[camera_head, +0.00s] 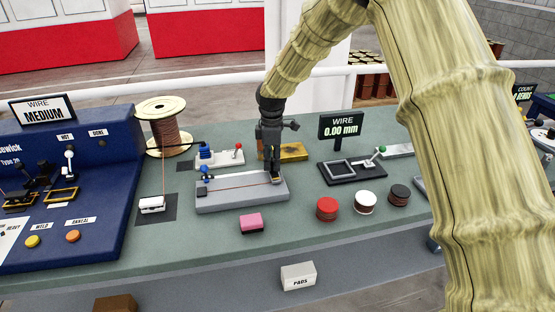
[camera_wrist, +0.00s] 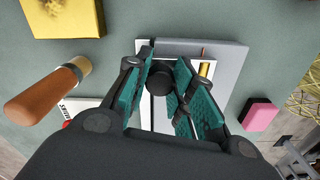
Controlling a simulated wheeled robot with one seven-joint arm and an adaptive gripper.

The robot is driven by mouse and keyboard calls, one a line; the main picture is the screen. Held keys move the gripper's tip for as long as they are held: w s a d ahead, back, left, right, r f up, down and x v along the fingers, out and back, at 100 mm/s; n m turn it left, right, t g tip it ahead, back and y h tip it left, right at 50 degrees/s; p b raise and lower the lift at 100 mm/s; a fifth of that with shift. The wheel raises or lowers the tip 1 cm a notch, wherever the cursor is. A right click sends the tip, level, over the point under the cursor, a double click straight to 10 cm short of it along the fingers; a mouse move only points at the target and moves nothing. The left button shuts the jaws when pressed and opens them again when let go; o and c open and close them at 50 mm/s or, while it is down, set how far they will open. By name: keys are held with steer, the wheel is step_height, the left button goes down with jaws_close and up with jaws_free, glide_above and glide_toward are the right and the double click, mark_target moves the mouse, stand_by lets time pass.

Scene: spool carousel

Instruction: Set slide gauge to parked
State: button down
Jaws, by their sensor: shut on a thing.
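My gripper (camera_head: 275,178) points down over the right end of a long grey block (camera_head: 235,199) on the green bench. In the wrist view its teal-padded fingers (camera_wrist: 168,92) are closed around a round black knob (camera_wrist: 159,82), which stands over a pale plate on the block. A copper wire runs along the block from a blue-topped clamp (camera_head: 204,173). A black gauge plate (camera_head: 352,172) with a grey frame and a green-knobbed lever stands at the right, below a display (camera_head: 341,126) reading "WIRE 0.00 mm". No part is labelled slide gauge; I cannot tell which one it is.
A pink block (camera_head: 251,223) lies in front of the grey block. A white base with a red-knobbed lever (camera_head: 238,148) and a yellow box (camera_head: 292,152) stand behind. Red (camera_head: 327,208), white (camera_head: 365,202) and dark (camera_head: 399,194) discs sit at right. A wire spool (camera_head: 161,110) stands at left.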

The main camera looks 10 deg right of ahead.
steer(key=shift+s+d+f, duration=0.1)
steer(key=shift+d+f, duration=0.05)
steer(key=shift+f, duration=0.05)
steer(key=c, duration=1.2)
jaws_free()
steer(key=shift+d, duration=0.2)
steer(key=shift+a+r, duration=0.1)
steer(key=shift+a, duration=0.1)
steer(key=shift+r, duration=0.2)
step_height(320, 180, up, 12)
steer(key=shift+f, duration=0.2)
